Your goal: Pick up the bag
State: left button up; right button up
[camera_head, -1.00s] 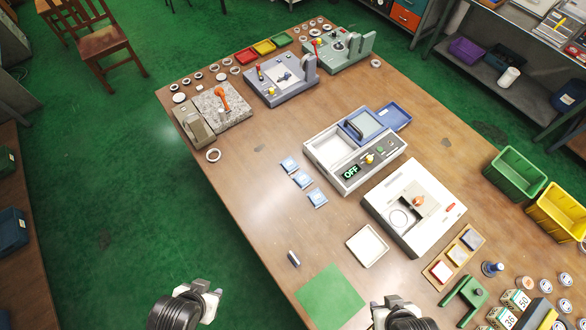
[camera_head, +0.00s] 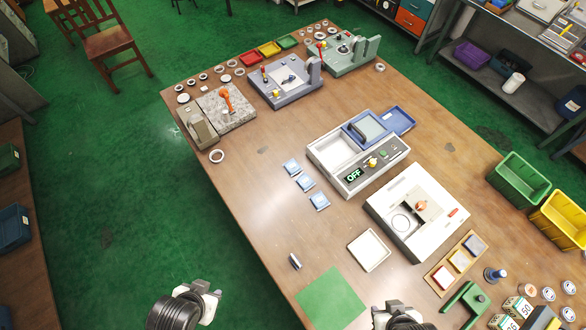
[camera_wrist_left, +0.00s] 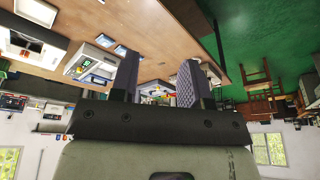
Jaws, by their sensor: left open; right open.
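Three small flat blue-and-white packets, the nearest (camera_head: 319,201), the middle (camera_head: 305,183) and the farthest (camera_head: 291,168), lie in a row left of the device marked OFF; they look like small bags, but I cannot be sure. My left gripper (camera_head: 210,296) is off the table's left edge, well apart from them, open and empty. Its two spread fingers show in the left wrist view (camera_wrist_left: 157,85). My right gripper (camera_head: 394,308) is at the bottom edge of the head view, partly cut off, open, with nothing visible in it.
The OFF device (camera_head: 352,177) and a white machine (camera_head: 410,215) stand right of the packets. A white tray (camera_head: 369,250), a green mat (camera_head: 331,298) and a small dark-and-silver piece (camera_head: 295,262) lie nearer. The table's left-middle is clear.

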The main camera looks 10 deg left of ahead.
pick_arm(q)
jog(key=o, duration=0.9)
jog(key=shift+d, duration=0.2)
